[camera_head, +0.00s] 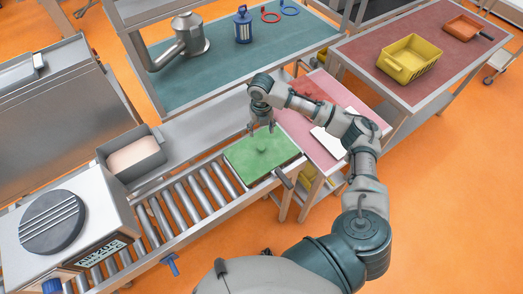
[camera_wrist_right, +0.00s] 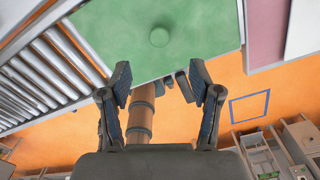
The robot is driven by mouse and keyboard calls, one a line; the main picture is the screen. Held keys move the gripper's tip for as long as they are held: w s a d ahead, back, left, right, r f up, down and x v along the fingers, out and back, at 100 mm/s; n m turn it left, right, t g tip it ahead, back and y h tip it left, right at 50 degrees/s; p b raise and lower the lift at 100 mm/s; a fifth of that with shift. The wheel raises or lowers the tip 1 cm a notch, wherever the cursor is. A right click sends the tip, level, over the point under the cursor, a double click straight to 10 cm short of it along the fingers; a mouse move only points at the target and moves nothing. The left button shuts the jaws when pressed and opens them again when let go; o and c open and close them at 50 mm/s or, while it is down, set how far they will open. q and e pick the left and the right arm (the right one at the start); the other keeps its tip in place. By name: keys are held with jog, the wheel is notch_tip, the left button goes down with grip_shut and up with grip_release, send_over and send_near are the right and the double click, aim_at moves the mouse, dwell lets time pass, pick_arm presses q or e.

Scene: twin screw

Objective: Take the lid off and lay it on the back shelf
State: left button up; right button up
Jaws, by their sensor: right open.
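The green lid (camera_head: 245,160) lies flat at the right end of the roller conveyor, with a round green knob (camera_head: 262,151) on top. In the right wrist view the lid (camera_wrist_right: 205,22) fills the top, and its knob (camera_wrist_right: 159,37) sits beyond the fingertips. My right gripper (camera_head: 262,128) is open and empty, above the far edge of the lid, its fingers pointing down. The fingers (camera_wrist_right: 160,82) are apart from the knob, with nothing between them that they touch. What is under the lid is hidden. My left gripper is not in view.
A teal-topped bench (camera_head: 215,75) stands at the back with a metal vessel (camera_head: 188,32), a blue canister (camera_head: 243,25) and rings. A pink table (camera_head: 303,140) adjoins the lid. A red-topped table (camera_head: 365,60) holds a yellow bin (camera_head: 408,60). A grey tub (camera_head: 133,160) stands left.

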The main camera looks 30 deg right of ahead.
send_over(261, 147)
jog(key=f, duration=0.5)
jog(key=shift+w+f, duration=0.25)
jog(key=shift+w, duration=0.05)
jog(key=f, duration=0.2)
jog(key=f+p, duration=0.1)
jog(key=f, duration=0.3)
jog(key=shift+s+d+f, duration=0.2)
jog(key=shift+s, duration=0.05)
jog(key=shift+a, duration=0.1)
grip_shut()
